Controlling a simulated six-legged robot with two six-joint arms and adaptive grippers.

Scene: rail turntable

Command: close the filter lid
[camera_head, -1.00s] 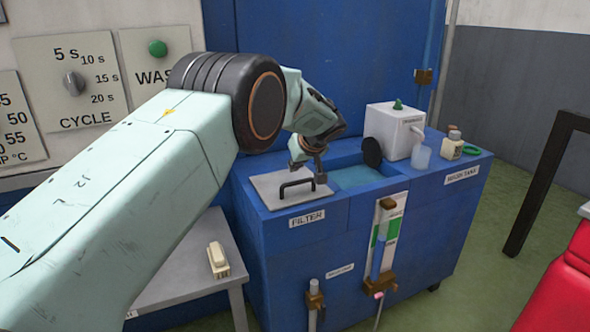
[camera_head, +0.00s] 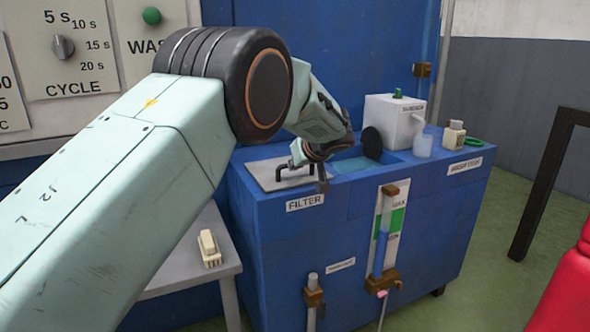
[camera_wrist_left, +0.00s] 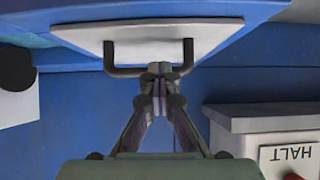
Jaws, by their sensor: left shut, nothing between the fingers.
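The filter lid (camera_head: 265,170) is a light grey plate with a black bar handle (camera_head: 281,174). It lies flat on the blue tank top, above the FILTER label. My left gripper (camera_head: 322,184) is shut and empty at the lid's front right corner, beside the handle. My arm hides part of the lid's back and right side. In the left wrist view the lid (camera_wrist_left: 150,33) is at the top, and the shut fingertips (camera_wrist_left: 158,72) overlap its handle (camera_wrist_left: 123,72). I cannot tell whether they touch it. My right gripper is not in view.
Right of the lid is an open basin of blue water (camera_head: 356,165) with a black disc (camera_head: 372,143). A white box (camera_head: 394,122), a cup and a bottle (camera_head: 453,138) stand beyond. A brush (camera_head: 209,248) lies on the low grey bench (camera_head: 190,272).

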